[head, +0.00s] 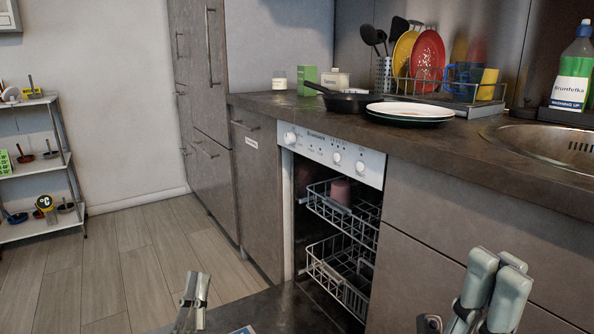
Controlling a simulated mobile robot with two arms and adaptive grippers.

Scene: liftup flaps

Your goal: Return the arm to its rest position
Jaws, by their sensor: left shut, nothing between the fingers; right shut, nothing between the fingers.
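My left gripper (195,290) shows at the bottom of the head view, left of centre. It points up, its fingers are together and it holds nothing. It is in front of the open dishwasher, over the floor or the dark lowered door. My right gripper (497,285) is at the bottom right, larger and closer, in front of the drawer fronts. Its fingers are together and empty. Both grippers appear apart from the furniture. Most of both arms is out of view.
The dishwasher (334,152) stands open with two wire racks (345,212) and a pink cup (341,191) in the upper one. The counter (440,139) above holds plates (410,111), a pan (345,102) and a dish rack (440,91). Open wooden floor (130,250) lies to the left.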

